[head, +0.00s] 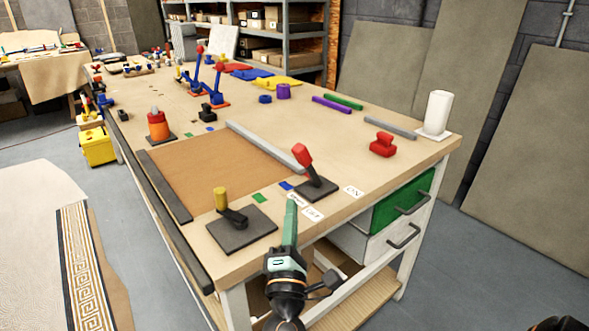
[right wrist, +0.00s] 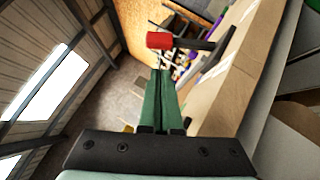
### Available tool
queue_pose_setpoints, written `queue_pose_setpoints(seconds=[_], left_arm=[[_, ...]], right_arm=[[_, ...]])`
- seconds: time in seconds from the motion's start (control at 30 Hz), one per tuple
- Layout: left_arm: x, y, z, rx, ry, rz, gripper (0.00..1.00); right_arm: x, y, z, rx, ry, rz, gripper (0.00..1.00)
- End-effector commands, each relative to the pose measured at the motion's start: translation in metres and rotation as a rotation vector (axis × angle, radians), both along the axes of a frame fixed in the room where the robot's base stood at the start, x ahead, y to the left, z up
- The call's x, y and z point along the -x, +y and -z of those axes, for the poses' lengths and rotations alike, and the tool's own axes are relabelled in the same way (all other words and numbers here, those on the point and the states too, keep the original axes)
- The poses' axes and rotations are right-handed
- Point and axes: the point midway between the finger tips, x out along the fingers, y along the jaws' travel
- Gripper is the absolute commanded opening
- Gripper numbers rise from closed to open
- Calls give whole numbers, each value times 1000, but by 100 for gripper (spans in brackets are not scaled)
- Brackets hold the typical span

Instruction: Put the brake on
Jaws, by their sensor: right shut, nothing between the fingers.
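The brake lever, with a red grip (head: 303,156) on a dark stem, stands on a dark base plate (head: 326,189) near the bench's front corner. It tilts to the left. An OFF label (head: 313,213) lies in front of the plate, and an ON label (head: 353,191) lies to its right. My right gripper (head: 291,204) is shut and empty, its green fingers just in front of and below the lever, apart from the grip. In the right wrist view the red grip (right wrist: 172,40) shows just beyond the shut fingertips (right wrist: 160,72). My left gripper is not in view.
A yellow-knobbed crank (head: 221,200) on a dark plate stands left of my right gripper. A brown panel (head: 215,170) with grey rails lies behind. A red block (head: 383,145) and a white cylinder (head: 437,112) stand to the right. A green drawer (head: 402,202) is below the bench top.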

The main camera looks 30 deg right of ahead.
Motion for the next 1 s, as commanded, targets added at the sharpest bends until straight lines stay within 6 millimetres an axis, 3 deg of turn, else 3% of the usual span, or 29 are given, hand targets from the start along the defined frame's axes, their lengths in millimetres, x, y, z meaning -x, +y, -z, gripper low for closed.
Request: queue_pose_setpoints(seconds=[0.37,0.8,1.0], left_arm=[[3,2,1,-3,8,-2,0],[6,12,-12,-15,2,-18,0],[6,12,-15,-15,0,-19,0]], right_arm=[[-3,-2,-2,1,-1,0,0],[-57,-43,-28,2,-1,1,0],[-73,-55,-33,1,-1,0,0]])
